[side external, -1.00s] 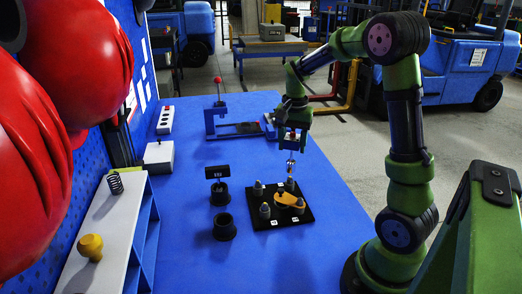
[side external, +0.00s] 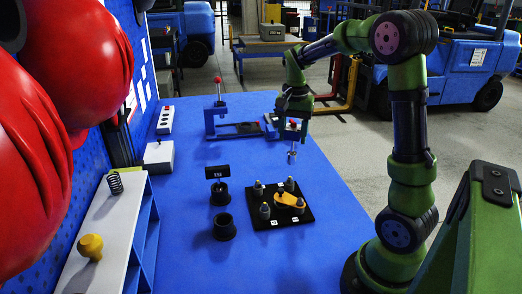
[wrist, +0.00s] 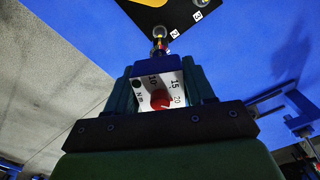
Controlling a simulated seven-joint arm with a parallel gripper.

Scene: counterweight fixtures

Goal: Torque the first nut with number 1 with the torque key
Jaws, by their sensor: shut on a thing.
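My gripper (side external: 293,122) is shut on the torque key (side external: 292,137), which hangs down with its socket end above the blue table. In the wrist view my gripper (wrist: 160,82) has the key's white body (wrist: 155,90) with its number scale and red knob between the fingers. The black plate (side external: 309,214) carries several grey nut posts (side external: 265,210) and an orange-yellow part (side external: 289,200). The key's tip appears clear of the rear nut post (side external: 290,184). White number labels lie on the plate; those marked 2 and 3 show in the wrist view (wrist: 173,34).
A dark empty cup (side external: 224,230) and a small black display on a stand (side external: 217,173) stand left of the plate. A blue fixture with a red knob (side external: 220,120) is behind. A white shelf (side external: 112,220) holds a spring and a yellow knob.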

